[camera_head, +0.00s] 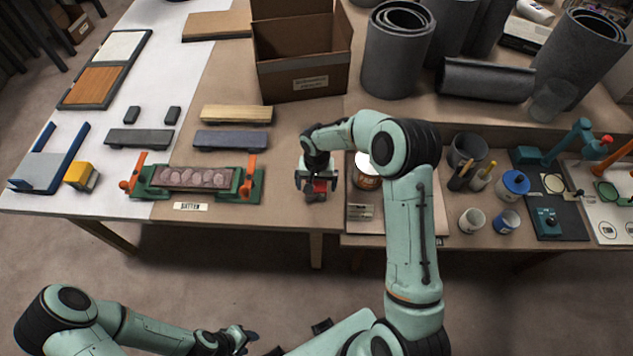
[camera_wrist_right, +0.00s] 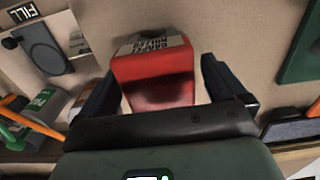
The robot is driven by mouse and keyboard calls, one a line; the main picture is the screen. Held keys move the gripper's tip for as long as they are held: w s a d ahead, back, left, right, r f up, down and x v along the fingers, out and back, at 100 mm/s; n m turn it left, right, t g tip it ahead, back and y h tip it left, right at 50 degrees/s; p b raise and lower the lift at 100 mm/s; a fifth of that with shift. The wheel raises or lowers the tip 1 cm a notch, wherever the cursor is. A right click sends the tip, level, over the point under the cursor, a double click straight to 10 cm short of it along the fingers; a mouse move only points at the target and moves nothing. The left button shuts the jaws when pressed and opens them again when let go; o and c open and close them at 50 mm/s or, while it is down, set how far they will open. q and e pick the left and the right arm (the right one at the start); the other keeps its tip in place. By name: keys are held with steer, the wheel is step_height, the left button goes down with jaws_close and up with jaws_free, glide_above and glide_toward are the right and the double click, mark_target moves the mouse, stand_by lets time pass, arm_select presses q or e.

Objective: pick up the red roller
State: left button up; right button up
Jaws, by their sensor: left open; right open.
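The red roller (camera_head: 320,187) lies on the brown bench top, mostly hidden under my right gripper (camera_head: 316,183) in the head view. In the right wrist view the red roller (camera_wrist_right: 155,78) shows as a glossy red body with a pale printed label at its far end. It sits between the two dark fingers of my right gripper (camera_wrist_right: 157,72), with a visible gap on each side. The right gripper is open, pointing down at it. My left gripper (camera_head: 240,340) is open and empty, low in the head view, away from the bench.
A green clamp frame (camera_head: 248,186) with orange handles stands to the left. A can (camera_head: 366,178) on a board stands close to the right. An open cardboard box (camera_head: 302,75) and grey rolls (camera_head: 397,60) stand behind. Bare bench lies left of the right gripper.

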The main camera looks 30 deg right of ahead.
steer(key=shift+r, duration=0.1)
steer(key=c, duration=1.5)
